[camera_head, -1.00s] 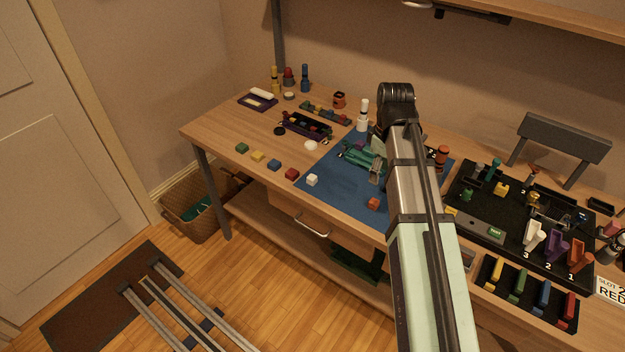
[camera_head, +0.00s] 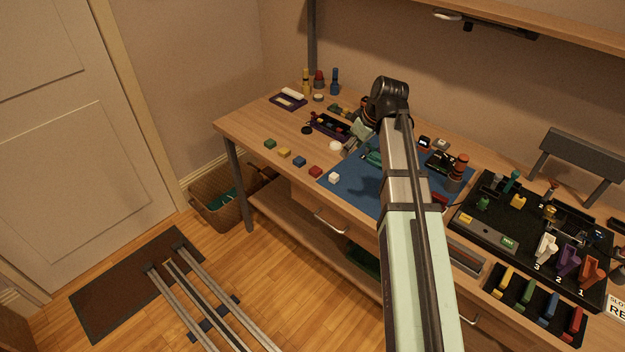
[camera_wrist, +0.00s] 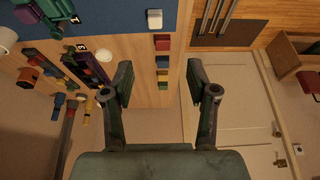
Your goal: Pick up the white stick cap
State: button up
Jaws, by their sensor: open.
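A small white rounded piece, which looks like the white stick cap (camera_head: 335,146), lies on the bare wood left of the blue mat (camera_head: 349,190). In the wrist view the white cap (camera_wrist: 104,95) shows left of the left finger, partly close to its edge. My gripper (camera_head: 350,143) hangs just right of the cap in the head view, above the table. In the wrist view my gripper (camera_wrist: 158,72) has its two fingers wide apart with nothing between them but the background row of coloured blocks.
A white cube (camera_head: 334,178) sits on the mat corner; red (camera_head: 315,171), blue, yellow and green blocks line the front edge. A dark purple tray (camera_head: 330,126) stands behind the cap. Bottles (camera_head: 335,82) stand at the back left. A black board (camera_head: 540,225) fills the right.

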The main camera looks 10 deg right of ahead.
jog(key=p, duration=0.3)
send_over(335, 175)
jog(key=s+d, duration=0.1)
jog(key=s, duration=0.1)
notch_tip(335, 175, down, 11)
jog(key=shift+w+f, duration=0.1)
jog(key=shift+p+x, duration=1.25)
jog(key=shift+x, duration=1.25)
jog(key=shift+w+d, duration=0.1)
jog(key=shift+d, duration=0.1)
jog(key=c, duration=0.8)
